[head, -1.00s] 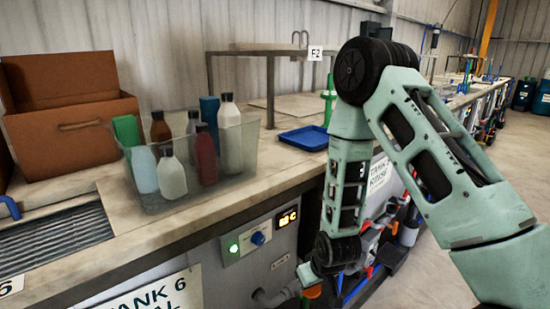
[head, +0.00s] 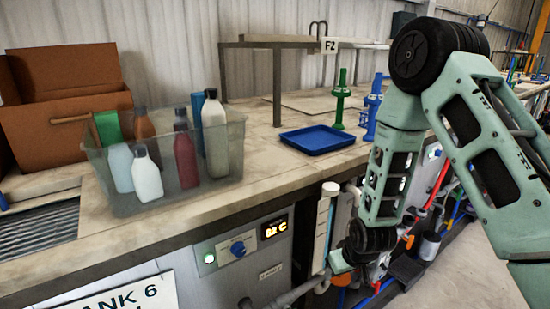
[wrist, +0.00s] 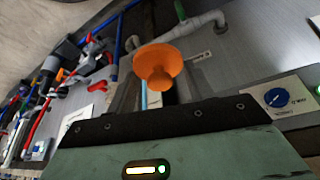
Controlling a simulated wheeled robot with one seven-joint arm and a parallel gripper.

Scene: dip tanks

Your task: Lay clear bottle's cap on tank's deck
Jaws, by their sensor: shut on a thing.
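My gripper (head: 338,264) hangs low in front of the tank's front panel, below the deck edge. In the wrist view an orange, disc-shaped cap with a small rounded knob (wrist: 158,60) sits centred at my fingertips, and my gripper appears shut on it. In the head view the cap is hard to make out. The tank's deck (head: 262,172) is the pale worktop behind and above my gripper. Several bottles stand upright in a see-through bin (head: 215,184) on it. I cannot tell which bottle is the clear one.
A blue tray (head: 317,140) lies on the deck, with bare deck around it. Green (head: 341,98) and blue (head: 371,108) fittings stand to its right. A cardboard box (head: 68,125) stands at the left. Pipes and a control panel (head: 240,248) line the front below.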

